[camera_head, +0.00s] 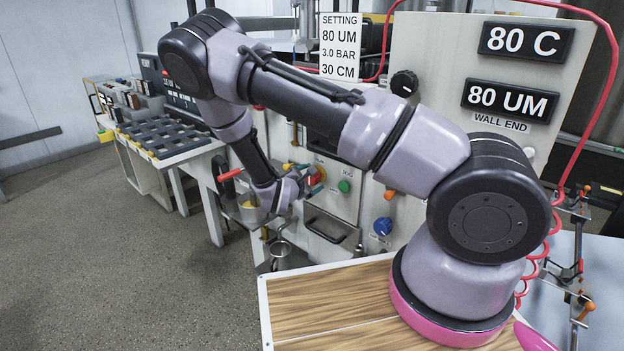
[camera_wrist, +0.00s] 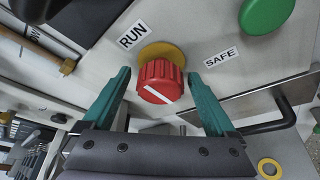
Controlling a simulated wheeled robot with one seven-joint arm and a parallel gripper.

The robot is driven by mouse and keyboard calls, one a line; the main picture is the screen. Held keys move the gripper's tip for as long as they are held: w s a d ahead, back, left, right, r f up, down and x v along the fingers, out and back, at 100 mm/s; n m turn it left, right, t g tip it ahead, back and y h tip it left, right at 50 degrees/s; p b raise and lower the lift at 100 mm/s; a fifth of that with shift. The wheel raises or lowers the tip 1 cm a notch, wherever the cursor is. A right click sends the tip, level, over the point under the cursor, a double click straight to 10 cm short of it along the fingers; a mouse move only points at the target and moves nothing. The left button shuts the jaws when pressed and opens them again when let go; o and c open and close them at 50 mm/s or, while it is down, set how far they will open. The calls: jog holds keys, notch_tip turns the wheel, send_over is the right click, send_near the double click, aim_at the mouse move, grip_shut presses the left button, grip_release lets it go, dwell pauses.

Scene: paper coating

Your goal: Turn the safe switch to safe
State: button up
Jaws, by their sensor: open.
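The safe switch is a red ribbed knob (camera_wrist: 160,80) with a white line on its face, set on a yellow disc (camera_wrist: 163,54) in the wrist view. A RUN label (camera_wrist: 133,34) is at its upper left and a SAFE label (camera_wrist: 221,58) at its right. The white line slants from upper left to lower right; I cannot tell which label it points to. My gripper (camera_wrist: 158,75) is open, with one teal finger on each side of the knob. Contact is not clear. In the head view, my gripper (camera_head: 303,181) is at the panel and partly covers the red knob (camera_head: 316,175).
A green button (camera_wrist: 265,13) is close by, also in the head view (camera_head: 344,186). A dark handle (camera_wrist: 270,120) sticks out at the right. A blue knob (camera_head: 382,226) is lower on the panel. A red-handled lever (camera_head: 229,174) stands left of my gripper.

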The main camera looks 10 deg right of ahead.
jog(key=c, duration=1.4)
jog(key=shift+n, duration=0.3)
jog(key=n+g, duration=0.1)
jog(key=n, duration=0.1)
jog(key=shift+n+g+h, duration=0.3)
jog(key=shift+g, duration=0.1)
jog(key=n+g+h, duration=0.1)
jog(key=n+g, duration=0.1)
jog(key=n, duration=0.1)
jog(key=n+g+h, duration=0.1)
jog(key=n, duration=0.2)
jog(key=shift+g, duration=0.3)
jog(key=n+g+h, duration=0.1)
jog(key=n+h, duration=0.1)
jog(key=n, duration=0.1)
jog(key=o, duration=1.4)
